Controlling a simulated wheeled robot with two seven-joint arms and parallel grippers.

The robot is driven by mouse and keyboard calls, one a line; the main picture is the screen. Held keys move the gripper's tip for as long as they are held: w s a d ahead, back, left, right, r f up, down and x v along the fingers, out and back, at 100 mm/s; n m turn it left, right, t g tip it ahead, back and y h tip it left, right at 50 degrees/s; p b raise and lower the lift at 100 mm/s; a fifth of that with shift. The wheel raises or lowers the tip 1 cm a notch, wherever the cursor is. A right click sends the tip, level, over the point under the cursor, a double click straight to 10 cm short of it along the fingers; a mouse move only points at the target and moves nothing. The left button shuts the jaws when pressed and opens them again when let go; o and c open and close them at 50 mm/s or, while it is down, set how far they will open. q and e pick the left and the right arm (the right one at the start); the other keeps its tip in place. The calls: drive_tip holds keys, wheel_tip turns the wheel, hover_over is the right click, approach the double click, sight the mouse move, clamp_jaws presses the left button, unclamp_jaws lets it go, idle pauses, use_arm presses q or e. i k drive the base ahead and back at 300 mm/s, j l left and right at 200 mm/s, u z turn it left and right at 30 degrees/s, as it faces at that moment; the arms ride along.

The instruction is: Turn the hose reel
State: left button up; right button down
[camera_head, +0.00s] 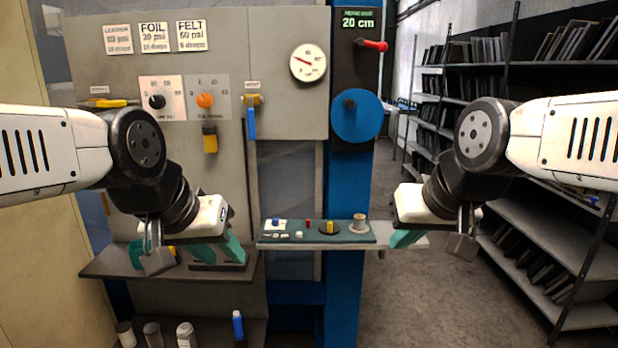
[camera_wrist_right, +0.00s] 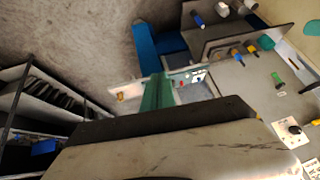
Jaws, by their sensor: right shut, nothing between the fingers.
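No thing in view is clearly a hose reel. The nearest in form is a round blue wheel (camera_head: 357,116) with a dark knob, on the dark panel at the upper right of the machine. My right gripper (camera_head: 404,240) is shut and empty, below and to the right of the blue wheel, by the right end of the small ledge. Its teal fingers (camera_wrist_right: 157,92) are together in the right wrist view. My left gripper (camera_head: 218,250) has its teal fingertips apart, over the left shelf, well away from the wheel. Nothing shows between them.
A red lever (camera_head: 372,44) sits above the wheel, under a "20 cm" display (camera_head: 360,19). A green control strip (camera_head: 300,231) with knobs lies on the ledge between my grippers. A dial gauge (camera_head: 308,62) is left of the wheel. Racks (camera_head: 545,230) stand at the right.

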sight(357, 115)
drive_tip(key=i+l, duration=0.25)
drive_tip(key=i, duration=0.2)
drive_tip(key=i+l, duration=0.25)
drive_tip(key=i, duration=0.2)
drive_tip(key=i+l, duration=0.25)
drive_tip(key=i, duration=0.2)
